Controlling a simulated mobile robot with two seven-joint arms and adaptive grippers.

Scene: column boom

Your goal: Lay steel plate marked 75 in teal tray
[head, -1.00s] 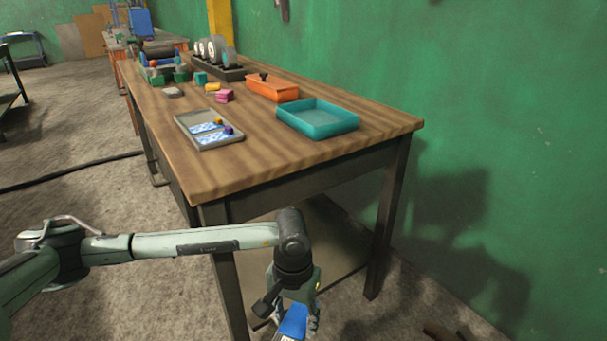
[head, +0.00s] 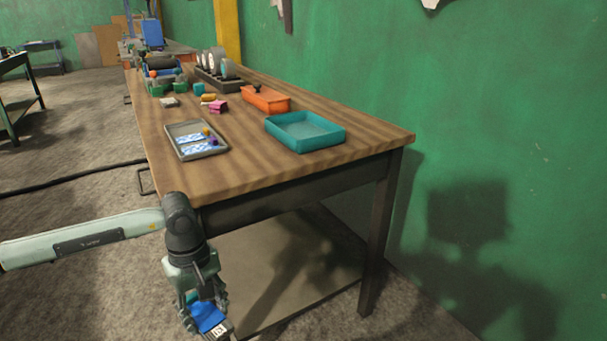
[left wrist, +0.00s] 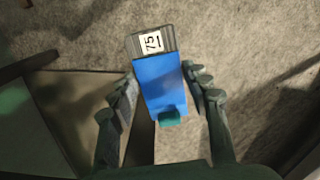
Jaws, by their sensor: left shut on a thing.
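The steel plate marked 75 (left wrist: 152,43) shows in the left wrist view as a grey end with a white label, its other part covered in blue. My left gripper (head: 206,310) is shut on it, with one finger on each side of the blue part (left wrist: 160,85). In the head view the plate (head: 219,330) hangs below the gripper, tilted down, in front of the table and lower than its top. The teal tray (head: 318,141) lies on the tabletop near the right end, up and right of the gripper, and looks empty. My right gripper is not in view.
The wooden table (head: 250,172) has bare top along its front edge. A grey tray (head: 216,155) with patterned cards and small pieces lies left of the teal tray. An orange box (head: 266,101), pink blocks (head: 218,107) and a rack of discs (head: 222,80) stand farther back.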

